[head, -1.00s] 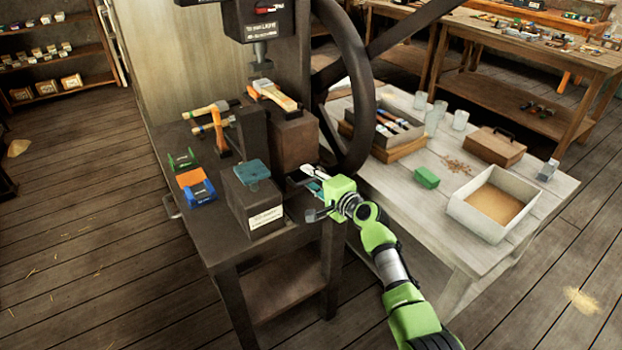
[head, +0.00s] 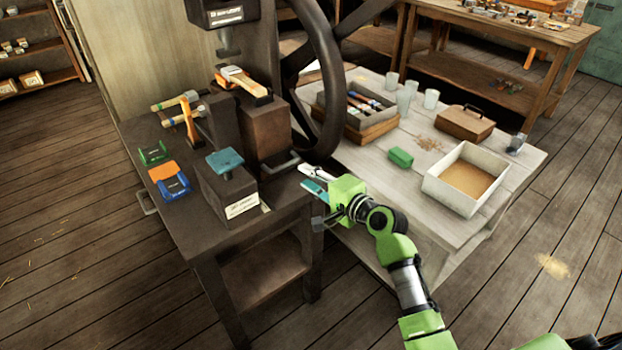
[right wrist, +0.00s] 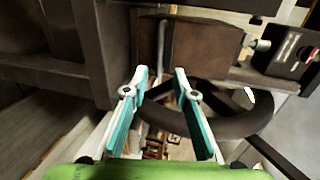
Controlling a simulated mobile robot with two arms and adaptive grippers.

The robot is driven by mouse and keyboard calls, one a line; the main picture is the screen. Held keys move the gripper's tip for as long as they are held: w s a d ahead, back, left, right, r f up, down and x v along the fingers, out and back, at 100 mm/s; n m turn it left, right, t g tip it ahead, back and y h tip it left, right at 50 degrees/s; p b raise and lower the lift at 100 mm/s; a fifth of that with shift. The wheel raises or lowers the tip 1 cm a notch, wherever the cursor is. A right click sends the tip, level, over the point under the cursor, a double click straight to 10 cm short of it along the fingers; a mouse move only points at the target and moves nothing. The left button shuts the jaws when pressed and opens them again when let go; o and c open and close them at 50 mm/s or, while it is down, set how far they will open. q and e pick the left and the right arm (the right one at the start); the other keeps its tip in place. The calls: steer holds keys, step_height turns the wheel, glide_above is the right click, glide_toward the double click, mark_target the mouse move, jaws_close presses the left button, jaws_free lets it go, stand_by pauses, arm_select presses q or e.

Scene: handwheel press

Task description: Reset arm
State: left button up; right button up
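My right gripper (head: 308,178) is at the right edge of the dark press table (head: 232,252), in front of the handwheel. It also shows in the right wrist view (right wrist: 160,82), with its two teal-lined fingers spread apart and nothing held between them. The press's dark handwheel (head: 325,95) stands behind the gripper and appears beyond the fingers in the right wrist view (right wrist: 228,126). The press head (head: 222,12) is at the top. My left gripper is in neither view now.
The pale table (head: 400,195) at right holds a sand box (head: 468,184), a green block (head: 400,157) and glasses.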

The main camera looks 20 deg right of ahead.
steer(key=shift+s+d, duration=0.1)
steer(key=shift+s, duration=0.1)
stand_by(0.4)
steer(key=s+f+n+g+h, duration=0.15)
steer(key=s+f, duration=0.45)
steer(key=f, duration=0.7)
steer(key=s+f+n+g+h, duration=0.1)
steer(key=s+f+n+g, duration=0.35)
steer(key=f, duration=0.75)
steer(key=s+f+g+h, duration=0.1)
steer(key=s+f, duration=0.7)
steer(key=f, duration=0.5)
steer(key=s+f+n+g, duration=0.2)
steer(key=s+f, duration=0.4)
steer(key=s, duration=0.7)
steer(key=s+d+f+n+g+h+p, duration=0.1)
steer(key=s+f+n, duration=0.4)
steer(key=s, duration=0.8)
steer(key=s+d+f+n+g+h, duration=0.1)
steer(key=s+f+n+g, duration=0.2)
steer(key=s, duration=1.1)
step_height(320, 180, down, 4)
steer(key=shift+d+r+n+g, duration=0.2)
steer(key=shift+d+n+g, duration=0.05)
steer(key=shift+n+g, duration=0.05)
